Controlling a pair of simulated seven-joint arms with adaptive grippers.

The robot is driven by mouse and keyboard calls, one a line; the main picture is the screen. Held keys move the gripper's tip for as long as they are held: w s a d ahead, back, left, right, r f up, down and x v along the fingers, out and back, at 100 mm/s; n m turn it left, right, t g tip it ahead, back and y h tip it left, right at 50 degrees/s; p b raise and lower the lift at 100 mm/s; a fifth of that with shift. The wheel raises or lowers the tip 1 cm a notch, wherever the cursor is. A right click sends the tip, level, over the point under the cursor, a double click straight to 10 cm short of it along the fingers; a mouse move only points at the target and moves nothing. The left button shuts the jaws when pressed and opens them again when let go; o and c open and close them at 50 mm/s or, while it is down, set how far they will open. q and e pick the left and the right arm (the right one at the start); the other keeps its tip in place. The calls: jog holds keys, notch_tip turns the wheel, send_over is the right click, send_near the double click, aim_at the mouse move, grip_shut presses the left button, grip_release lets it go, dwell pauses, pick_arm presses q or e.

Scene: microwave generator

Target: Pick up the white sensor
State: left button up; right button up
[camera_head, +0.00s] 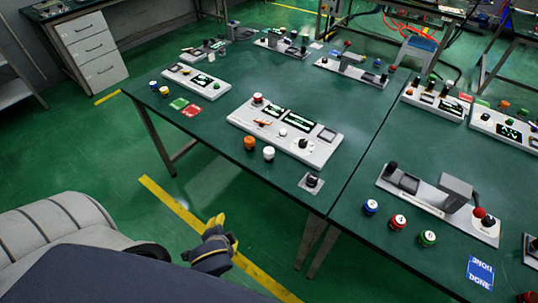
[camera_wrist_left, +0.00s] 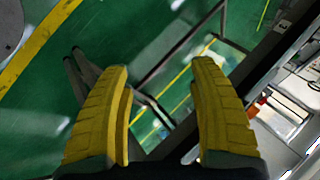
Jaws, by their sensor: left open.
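A white, round-topped piece (camera_head: 268,153), which looks like the white sensor, stands on the dark green table (camera_head: 215,125) near its front edge. An orange piece of similar shape (camera_head: 249,143) stands just left of it. My left gripper (camera_head: 218,226) is low over the floor, in front of and below the table edge, well apart from the white piece. In the left wrist view its two yellow fingers (camera_wrist_left: 162,75) are spread with nothing between them. The white piece cannot be made out in that view. My right gripper is not in view.
A white control panel (camera_head: 318,155) lies behind the round pieces. A small block with a black knob (camera_head: 312,183) sits at the table's front corner. A second table to the right holds a panel and blue (camera_head: 370,207), red (camera_head: 397,222) and green (camera_head: 427,238) pieces.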

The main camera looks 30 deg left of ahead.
pick_arm(q)
notch_tip(320, 180, up, 7)
jog(key=s+a, duration=0.1)
jog(key=m+t+h, duration=0.3)
jog(key=m+t, duration=0.3)
jog(key=m, duration=1.5)
send_near(268, 152)
jog(key=s, duration=0.7)
jog(key=w+a+r+m+t+h, duration=0.1)
jog(key=w+r+m, duration=0.1)
jog(key=m, duration=0.6)
jog(key=x, duration=1.1)
jog(key=f+x, duration=0.1)
jog(key=x, duration=0.4)
jog(key=shift+d, duration=0.1)
grip_shut()
